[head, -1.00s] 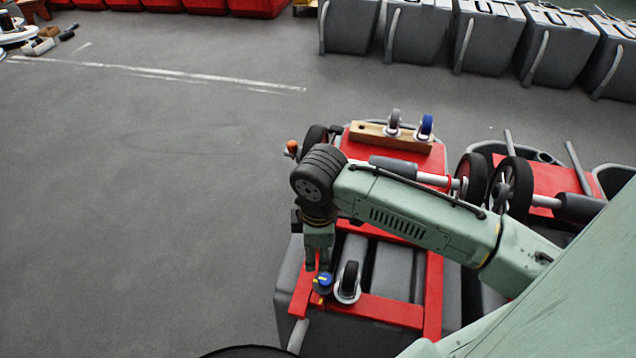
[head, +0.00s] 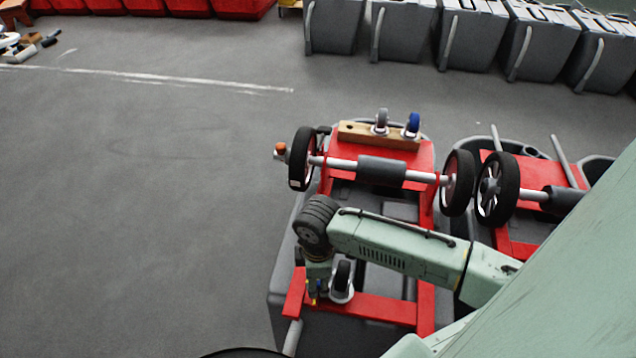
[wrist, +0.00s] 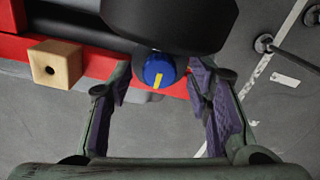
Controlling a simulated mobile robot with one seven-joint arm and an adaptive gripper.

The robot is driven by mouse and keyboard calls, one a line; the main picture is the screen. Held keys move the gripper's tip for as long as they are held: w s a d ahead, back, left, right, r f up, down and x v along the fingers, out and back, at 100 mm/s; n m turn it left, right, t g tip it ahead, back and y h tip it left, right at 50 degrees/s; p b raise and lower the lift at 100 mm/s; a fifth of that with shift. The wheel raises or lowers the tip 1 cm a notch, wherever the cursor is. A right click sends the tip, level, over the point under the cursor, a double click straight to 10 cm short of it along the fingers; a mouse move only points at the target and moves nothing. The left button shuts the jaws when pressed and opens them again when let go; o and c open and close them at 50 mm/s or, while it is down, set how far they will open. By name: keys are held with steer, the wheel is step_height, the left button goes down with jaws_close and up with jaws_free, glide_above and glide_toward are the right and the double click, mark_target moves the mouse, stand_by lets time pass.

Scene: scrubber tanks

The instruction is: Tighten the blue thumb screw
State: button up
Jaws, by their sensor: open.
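The blue thumb screw (wrist: 158,71), a round blue knob with a yellow stripe, shows near the middle of the wrist view. It sits at the red frame (wrist: 110,68), just under a dark rounded part. My gripper (wrist: 160,88) is open, with one finger on each side of the screw and a visible gap to both. In the head view my gripper (head: 317,293) points down at the near left corner of the red frame (head: 372,308), left of a caster wheel (head: 341,284). There the screw is mostly hidden by the fingers.
A wooden block (wrist: 55,63) with a hole is at the left of the wrist view. A large black wheel (head: 301,158) on an axle stands behind my arm. A second red-framed tank (head: 520,170) is close on the right.

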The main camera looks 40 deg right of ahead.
jaws_close()
stand_by(0.6)
steer(key=shift+m, duration=0.4)
steer(key=m+p, duration=0.1)
steer(key=m, duration=0.2)
steer(key=shift+r+m, duration=0.1)
steer(key=shift+m, duration=0.2)
steer(key=m+p, duration=0.1)
steer(key=m, duration=0.3)
steer(key=shift+m, duration=0.3)
steer(key=m+p, duration=0.1)
steer(key=m, duration=0.3)
steer(key=shift+m, duration=0.3)
steer(key=shift+m+p, duration=0.35)
steer(key=shift+m, duration=1.45)
